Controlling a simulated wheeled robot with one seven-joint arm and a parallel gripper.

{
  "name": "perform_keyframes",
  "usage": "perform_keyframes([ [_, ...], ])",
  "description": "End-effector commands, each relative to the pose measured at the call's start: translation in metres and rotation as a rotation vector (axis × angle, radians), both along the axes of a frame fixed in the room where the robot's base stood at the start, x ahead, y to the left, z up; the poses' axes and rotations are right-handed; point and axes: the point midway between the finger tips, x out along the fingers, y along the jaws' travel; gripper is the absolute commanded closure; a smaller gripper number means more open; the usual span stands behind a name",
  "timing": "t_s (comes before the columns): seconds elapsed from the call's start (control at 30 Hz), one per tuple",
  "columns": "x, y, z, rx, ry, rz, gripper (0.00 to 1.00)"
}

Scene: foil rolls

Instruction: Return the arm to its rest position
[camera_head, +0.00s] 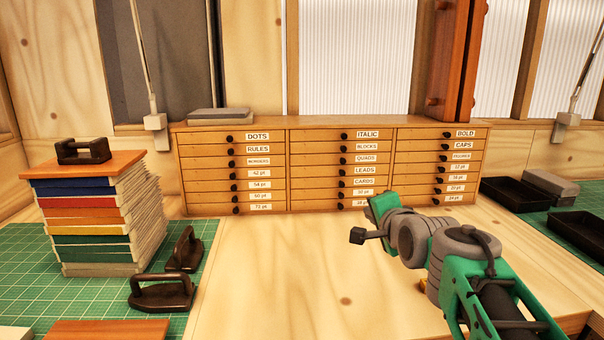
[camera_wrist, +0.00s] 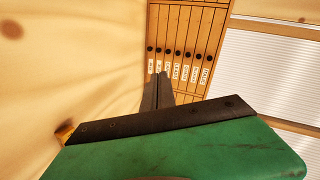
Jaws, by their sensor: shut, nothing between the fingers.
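My arm (camera_head: 465,260) reaches in from the lower right over the bare wooden bench top, in front of the drawer cabinet.
The drawer cabinet (camera_head: 290,170) stands along the back. A stack of books (camera_head: 95,215) and dark handled tools (camera_head: 162,292) sit on the green mat at left. Black trays (camera_head: 515,194) lie at right. The bench middle (camera_head: 290,280) is clear.

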Motion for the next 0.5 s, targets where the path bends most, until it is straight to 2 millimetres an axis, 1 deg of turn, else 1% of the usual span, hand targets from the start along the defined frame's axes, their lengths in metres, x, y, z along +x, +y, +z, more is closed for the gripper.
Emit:
perform_keyframes([
  [0.07, -0.014, 0.003, -0.013, -0.093, 0.07, 0.031, 1.0],
  [0.17, -0.039, 0.005, -0.039, -0.239, 0.175, 0.092, 1.0],
  [0.27, -0.072, 0.006, -0.066, -0.396, 0.294, 0.182, 1.0],
  [0.3, -0.088, 0.006, -0.079, -0.464, 0.349, 0.229, 1.0],
  [0.37, -0.117, 0.007, -0.097, -0.57, 0.436, 0.319, 1.0],
  [0.4, -0.139, 0.007, -0.109, -0.643, 0.496, 0.392, 1.0],
  [0.47, -0.175, 0.006, -0.127, -0.747, 0.589, 0.516, 1.0],
  [0.5, -0.199, 0.005, -0.138, -0.806, 0.644, 0.602, 1.0],
])
